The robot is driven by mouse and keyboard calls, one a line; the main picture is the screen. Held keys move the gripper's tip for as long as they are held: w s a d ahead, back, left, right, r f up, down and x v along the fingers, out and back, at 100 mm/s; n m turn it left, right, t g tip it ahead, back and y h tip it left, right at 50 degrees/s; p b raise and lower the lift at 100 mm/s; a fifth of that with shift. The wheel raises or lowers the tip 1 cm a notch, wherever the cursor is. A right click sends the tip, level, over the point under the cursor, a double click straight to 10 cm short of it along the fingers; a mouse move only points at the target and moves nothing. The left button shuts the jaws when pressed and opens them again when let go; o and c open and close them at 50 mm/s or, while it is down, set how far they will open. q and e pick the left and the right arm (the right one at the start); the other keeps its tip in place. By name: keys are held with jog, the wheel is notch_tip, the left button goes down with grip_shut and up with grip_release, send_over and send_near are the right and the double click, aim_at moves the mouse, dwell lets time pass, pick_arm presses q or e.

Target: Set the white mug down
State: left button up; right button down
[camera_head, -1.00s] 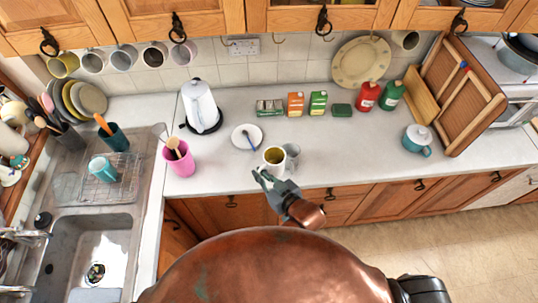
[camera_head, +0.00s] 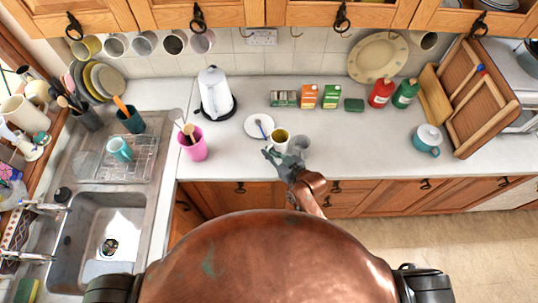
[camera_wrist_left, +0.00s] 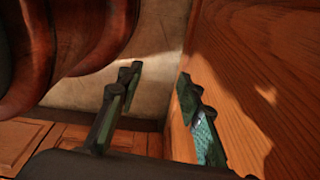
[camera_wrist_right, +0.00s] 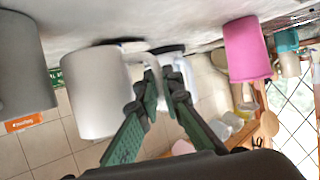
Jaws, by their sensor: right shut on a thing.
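The white mug (camera_head: 279,136), yellow inside, stands upright over the counter close to its front edge. My right gripper (camera_head: 272,156) is in front of it. In the right wrist view, which is upside down, the fingers (camera_wrist_right: 160,86) are shut on the handle of the white mug (camera_wrist_right: 95,95). Its base is very close to the counter; I cannot tell if it touches. My left gripper (camera_wrist_left: 160,76) shows only in its own wrist view, open and empty, beside wooden cabinet fronts.
A grey mug (camera_head: 301,146) is just right of the white mug. A white plate (camera_head: 254,133) lies left behind it. A pink utensil pot (camera_head: 195,149) and a white kettle (camera_head: 214,92) stand farther left. The counter (camera_head: 365,145) to the right is clear up to a teal pot (camera_head: 427,142).

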jog(key=shift+w+d+f, duration=0.2)
jog(key=shift+w+f, duration=0.25)
jog(key=shift+f, duration=0.05)
notch_tip(320, 180, down, 2)
jog(key=shift+f+p, duration=0.1)
jog(key=shift+p, duration=0.25)
jog(key=shift+f, duration=0.4)
pick_arm(q)
jog(key=shift+w+a+r, duration=0.1)
jog(key=shift+w+r, duration=0.4)
jog(key=shift+w, duration=0.3)
jog(key=shift+f, duration=0.1)
pick_arm(e)
jog(key=shift+f, duration=0.1)
jog(key=c, duration=2.1)
grip_release()
pick_arm(q)
jog(key=shift+s, duration=0.25)
